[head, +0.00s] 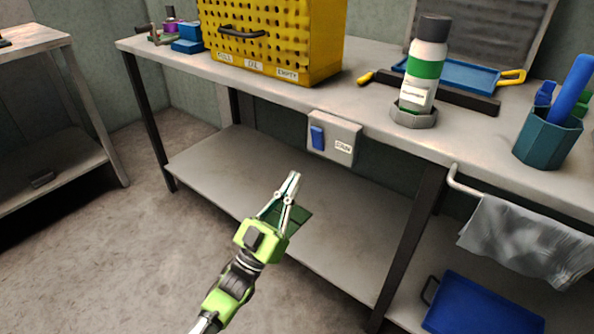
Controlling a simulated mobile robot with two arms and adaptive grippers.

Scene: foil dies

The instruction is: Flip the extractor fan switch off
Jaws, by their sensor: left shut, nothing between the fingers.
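The extractor fan switch is a grey box (345,147) on the front edge of the workbench, below the top. It has a blue rocker (317,138) on its left side and a small white label with dark lettering, too small to read surely. My left gripper (293,183) is in front of the bench, below and left of the switch box and apart from it. Its fingers are shut and empty, pointing up. My right gripper is not in view.
The workbench (275,92) carries a yellow perforated cabinet (270,45), a green-banded bottle (425,65) and a teal cup (546,140) of tools. A grey cloth (530,240) hangs from a rail at right. A blue bin (485,305) stands below. Floor at left is clear.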

